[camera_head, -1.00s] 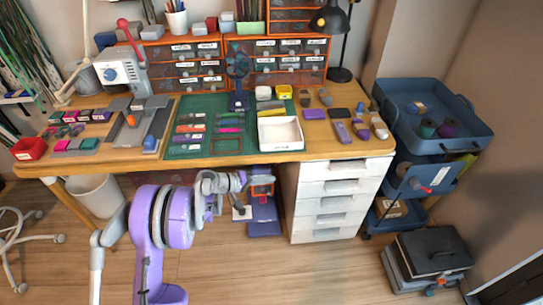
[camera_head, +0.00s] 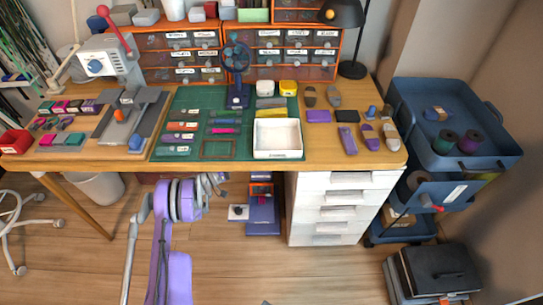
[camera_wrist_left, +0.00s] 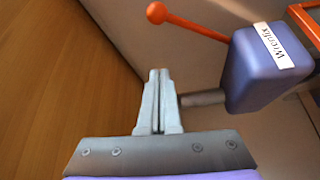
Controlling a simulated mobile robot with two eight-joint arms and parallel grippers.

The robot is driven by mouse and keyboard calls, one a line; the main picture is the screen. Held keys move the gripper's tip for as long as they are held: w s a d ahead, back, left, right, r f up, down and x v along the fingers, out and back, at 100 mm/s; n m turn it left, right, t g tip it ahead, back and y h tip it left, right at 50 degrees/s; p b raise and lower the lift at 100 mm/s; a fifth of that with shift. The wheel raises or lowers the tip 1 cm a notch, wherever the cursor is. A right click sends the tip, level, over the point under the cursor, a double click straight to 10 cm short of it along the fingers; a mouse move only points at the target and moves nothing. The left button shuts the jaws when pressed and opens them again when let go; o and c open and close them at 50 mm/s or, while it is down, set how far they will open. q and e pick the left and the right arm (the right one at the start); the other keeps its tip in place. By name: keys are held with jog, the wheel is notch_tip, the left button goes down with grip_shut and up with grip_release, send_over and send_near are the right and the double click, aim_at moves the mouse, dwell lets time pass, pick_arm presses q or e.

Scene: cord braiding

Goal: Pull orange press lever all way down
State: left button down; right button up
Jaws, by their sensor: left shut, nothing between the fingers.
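The wrist view shows an orange lever (camera_wrist_left: 190,27) with a ball end, running from the upper middle down to the right behind a blue-violet block (camera_wrist_left: 265,75) with a white label. My left gripper (camera_wrist_left: 159,72) is shut and empty, its tips below the lever and apart from it in the picture. A grey rod (camera_wrist_left: 203,98) extends from the block towards the fingers. In the head view my left gripper (camera_head: 219,183) is small, below the desk's front edge. A blue-based device with orange parts (camera_head: 262,205) stands to its right. I cannot tell its lever there.
A pale press with a red lever (camera_head: 110,62) stands at the left of the wooden desk (camera_head: 340,163). White drawers (camera_head: 335,212) stand right of the under-desk device. A blue cart (camera_head: 455,160) is at the right.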

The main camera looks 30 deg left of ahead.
pick_arm(q)
jog(key=shift+s, duration=0.1)
jog(key=w+d+b, duration=0.1)
jog(key=w+d, duration=0.5)
jog(key=d, duration=0.1)
jog(key=shift+d, duration=0.25)
dwell(0.5)
